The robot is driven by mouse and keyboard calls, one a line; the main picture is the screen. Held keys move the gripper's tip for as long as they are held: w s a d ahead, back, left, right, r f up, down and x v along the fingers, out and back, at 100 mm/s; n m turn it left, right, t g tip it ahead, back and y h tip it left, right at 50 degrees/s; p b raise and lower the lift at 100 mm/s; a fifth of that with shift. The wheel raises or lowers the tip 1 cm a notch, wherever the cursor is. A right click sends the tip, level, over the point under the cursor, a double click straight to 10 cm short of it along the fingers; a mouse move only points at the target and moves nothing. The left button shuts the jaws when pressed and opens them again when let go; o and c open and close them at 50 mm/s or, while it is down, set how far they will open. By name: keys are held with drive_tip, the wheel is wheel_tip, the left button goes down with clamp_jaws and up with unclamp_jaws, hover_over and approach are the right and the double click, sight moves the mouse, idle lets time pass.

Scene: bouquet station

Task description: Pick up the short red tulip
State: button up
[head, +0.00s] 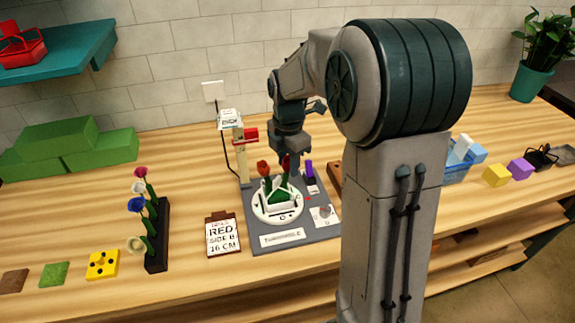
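Two red tulip heads show at the grey station board (265,236): a left red tulip (263,168) and a darker right red tulip (286,162). They stand above a white round holder (262,213) with green stems or leaves inside. I cannot tell which is the shorter. My gripper (289,153) points down right over the right tulip, very close to its head. Its fingers are small and dark here, so I cannot tell whether they are open or touch the flower.
A black rack (158,258) at left holds several flowers. A card (223,235) reading "RED SIDE B 16 CM" lies beside the board. A post with a red part (249,134) stands behind. A blue basket (457,172) is at right. My arm hides the table's middle right.

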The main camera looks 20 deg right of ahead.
drive_tip(key=shift+r, duration=0.1)
idle(0.3)
drive_tip(key=shift+d+r, duration=0.15)
drive_tip(key=shift+r, duration=0.5)
drive_tip(key=r, duration=0.2)
drive_tip(key=r+b, duration=0.1)
drive_tip(key=d+r, duration=0.1)
drive_tip(key=r, duration=0.1)
drive_tip(key=shift+s+r, duration=0.1)
drive_tip(key=shift+r, duration=0.25)
drive_tip(key=s+b, duration=0.4)
drive_tip(key=s, duration=1)
drive_tip(key=shift+f, duration=0.15)
drive_tip(key=shift+a, duration=0.1)
